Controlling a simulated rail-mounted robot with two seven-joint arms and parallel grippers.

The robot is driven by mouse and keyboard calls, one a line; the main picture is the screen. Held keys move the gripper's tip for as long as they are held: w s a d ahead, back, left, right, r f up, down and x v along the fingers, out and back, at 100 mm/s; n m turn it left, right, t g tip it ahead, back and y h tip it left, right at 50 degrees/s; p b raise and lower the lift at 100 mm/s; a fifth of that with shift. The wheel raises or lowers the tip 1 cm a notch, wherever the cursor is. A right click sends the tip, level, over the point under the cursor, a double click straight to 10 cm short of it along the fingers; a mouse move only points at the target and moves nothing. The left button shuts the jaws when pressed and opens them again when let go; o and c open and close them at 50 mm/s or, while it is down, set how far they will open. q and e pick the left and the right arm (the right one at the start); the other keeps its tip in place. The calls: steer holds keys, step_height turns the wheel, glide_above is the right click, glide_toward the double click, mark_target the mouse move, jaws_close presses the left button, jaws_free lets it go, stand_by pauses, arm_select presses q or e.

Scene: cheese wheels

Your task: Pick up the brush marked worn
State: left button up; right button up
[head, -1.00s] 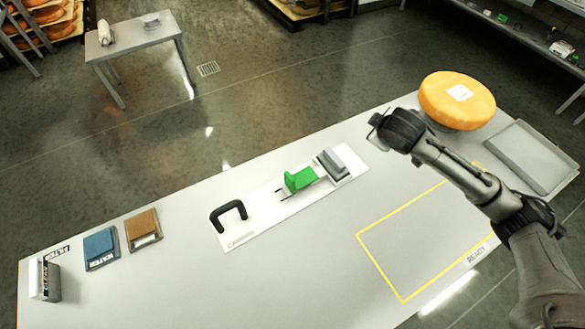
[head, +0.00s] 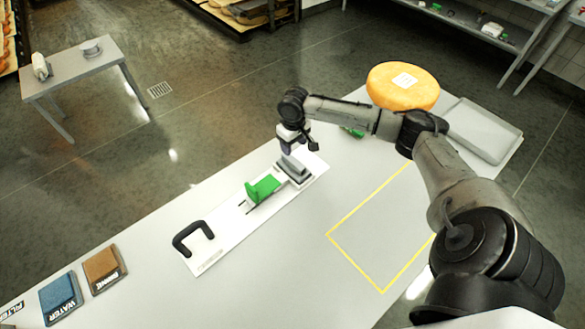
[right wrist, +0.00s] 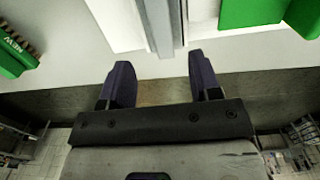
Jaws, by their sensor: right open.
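I cannot see a brush marked worn in these views. A green brush labelled NEW (right wrist: 15,48) lies at the upper left of the right wrist view, partly cut off. A green piece behind my right arm in the head view (head: 352,131) is mostly hidden. My right gripper (head: 295,150) hangs just above the far end of the white board, by the grey block. In the right wrist view my right gripper (right wrist: 162,78) is open, with nothing between its fingers. My left gripper is not in view.
The white board (head: 222,233) carries a black handle (head: 192,236), a green piece (head: 262,189) and a grey block (head: 293,170). A cheese wheel (head: 385,92) and a grey tray (head: 487,135) are at the far right. The yellow-outlined area (head: 380,230) is clear.

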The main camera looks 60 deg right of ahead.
mark_target(294, 160)
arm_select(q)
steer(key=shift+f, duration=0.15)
arm_select(e)
step_height(294, 160, down, 3)
steer(key=shift+r, duration=0.15)
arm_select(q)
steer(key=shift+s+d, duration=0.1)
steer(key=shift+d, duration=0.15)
arm_select(e)
steer(key=shift+f, duration=1.05)
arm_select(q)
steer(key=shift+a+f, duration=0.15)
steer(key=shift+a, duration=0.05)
arm_select(e)
steer(key=shift+a+f, duration=0.15)
steer(key=shift+f, duration=2.1)
steer(key=shift+c, duration=0.4)
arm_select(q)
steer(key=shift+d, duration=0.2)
arm_select(e)
jaws_close()
steer(key=shift+r, duration=0.1)
